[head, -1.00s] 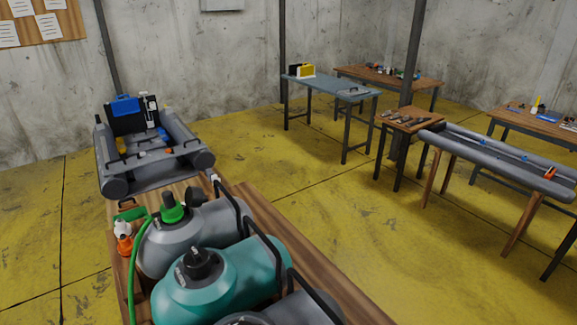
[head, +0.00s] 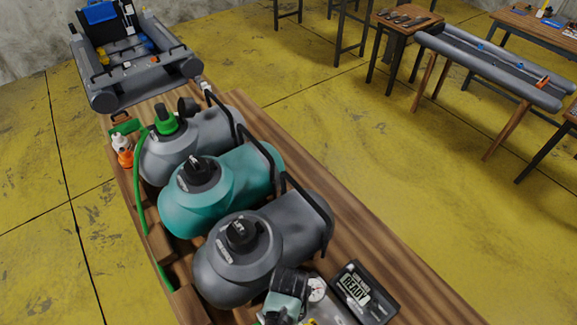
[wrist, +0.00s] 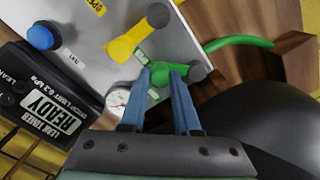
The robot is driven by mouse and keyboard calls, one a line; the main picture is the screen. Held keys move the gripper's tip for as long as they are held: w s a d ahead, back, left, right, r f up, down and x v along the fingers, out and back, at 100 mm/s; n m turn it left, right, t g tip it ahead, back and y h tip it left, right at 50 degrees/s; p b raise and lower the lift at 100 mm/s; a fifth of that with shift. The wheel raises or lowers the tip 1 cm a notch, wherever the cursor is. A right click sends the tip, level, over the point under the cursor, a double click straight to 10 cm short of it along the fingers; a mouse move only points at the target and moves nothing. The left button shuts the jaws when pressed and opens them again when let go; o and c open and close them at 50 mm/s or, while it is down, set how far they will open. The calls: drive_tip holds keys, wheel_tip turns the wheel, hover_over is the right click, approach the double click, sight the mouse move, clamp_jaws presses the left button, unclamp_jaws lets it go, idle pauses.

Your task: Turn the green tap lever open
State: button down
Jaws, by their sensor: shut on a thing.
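In the wrist view, my gripper (wrist: 166,78) has its two blue fingers closed around the green tap lever (wrist: 158,94). The lever sits on a grey panel, beside dark round knobs. A green label lies on the panel near the fingertips. Part of the lever is hidden between and behind the fingers, and its turned position is hard to tell. In the head view, the lever is hidden at the bottom edge.
A yellow lever (wrist: 127,43), a blue knob (wrist: 42,37) and a gauge (wrist: 117,99) are close by on the panel. A black READY timer (head: 363,291) stands to its right. Several rounded tanks (head: 257,257) crowd the bench. A green hose (wrist: 238,42) runs off the panel.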

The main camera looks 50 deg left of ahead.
drive_tip(key=shift+s+d+m+p, duration=0.25)
drive_tip(key=shift+s+m+p, duration=0.1)
drive_tip(key=shift+m, duration=0.55)
drive_tip(key=shift+s+d+m+p, duration=0.2)
drive_tip(key=shift+s+m+p, duration=0.1)
drive_tip(key=shift+m, duration=0.6)
drive_tip(key=c, duration=0.6)
unclamp_jaws()
drive_tip(key=shift+c, duration=0.2)
wheel_tip(320, 180, up, 13)
drive_tip(key=b, duration=0.1)
